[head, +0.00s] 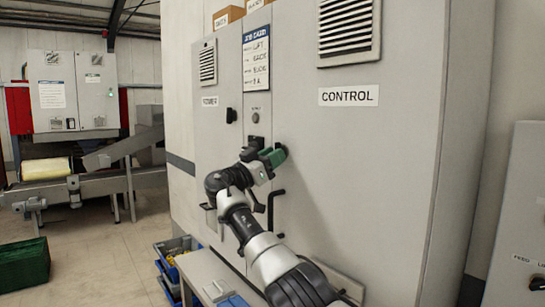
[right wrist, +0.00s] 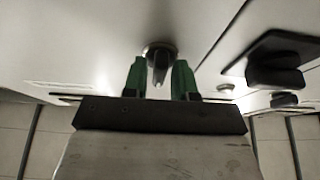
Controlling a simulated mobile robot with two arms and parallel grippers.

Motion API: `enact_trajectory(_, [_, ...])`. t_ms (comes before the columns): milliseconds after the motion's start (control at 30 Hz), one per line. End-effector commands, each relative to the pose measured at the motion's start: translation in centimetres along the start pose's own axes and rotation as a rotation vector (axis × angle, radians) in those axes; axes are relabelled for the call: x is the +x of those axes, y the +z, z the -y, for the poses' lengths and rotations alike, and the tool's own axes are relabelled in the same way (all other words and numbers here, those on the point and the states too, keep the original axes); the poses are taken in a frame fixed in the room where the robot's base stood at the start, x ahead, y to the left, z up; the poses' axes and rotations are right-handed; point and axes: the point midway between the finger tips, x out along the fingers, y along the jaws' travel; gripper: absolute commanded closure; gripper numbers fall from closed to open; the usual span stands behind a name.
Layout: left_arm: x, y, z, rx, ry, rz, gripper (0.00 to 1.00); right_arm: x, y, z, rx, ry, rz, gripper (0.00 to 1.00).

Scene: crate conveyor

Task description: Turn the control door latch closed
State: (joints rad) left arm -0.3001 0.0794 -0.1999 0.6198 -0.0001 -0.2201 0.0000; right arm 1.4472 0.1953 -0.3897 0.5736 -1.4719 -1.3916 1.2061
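The control door (head: 349,150) is a tall grey panel with a CONTROL label (head: 348,96) and a vent, and it looks flush with the cabinet. My right gripper (head: 274,157) has green fingers and is at the door's left edge. In the right wrist view, the latch (right wrist: 160,58) is a small dark knob on a round base. My right gripper's fingers (right wrist: 160,72) stand apart on either side of it; I cannot tell whether they touch it. In the head view the gripper hides the latch. My left gripper is not in view.
A black L-shaped handle (head: 275,207) sticks out below the gripper. The neighbouring door (head: 214,130) has a black knob (head: 231,115). Blue bins (head: 176,262) stand on the floor. A grey cabinet (head: 520,200) with a switch is at right. A conveyor (head: 90,182) is at far left.

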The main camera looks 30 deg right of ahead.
Motion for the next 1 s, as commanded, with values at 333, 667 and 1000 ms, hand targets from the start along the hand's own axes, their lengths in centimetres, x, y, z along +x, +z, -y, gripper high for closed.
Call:
enact_trajectory(333, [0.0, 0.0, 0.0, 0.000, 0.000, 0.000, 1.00, 0.0, -0.1, 0.0, 0.001, -0.001, -0.002, 0.60])
enact_trajectory(667, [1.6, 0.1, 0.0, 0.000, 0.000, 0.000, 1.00, -4.8, 0.2, 0.1, 0.002, -0.004, -0.003, 0.60])
enact_trajectory(1000, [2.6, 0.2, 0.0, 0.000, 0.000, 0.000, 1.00, -10.2, 0.1, 0.0, 0.001, -0.002, -0.001, 0.60])
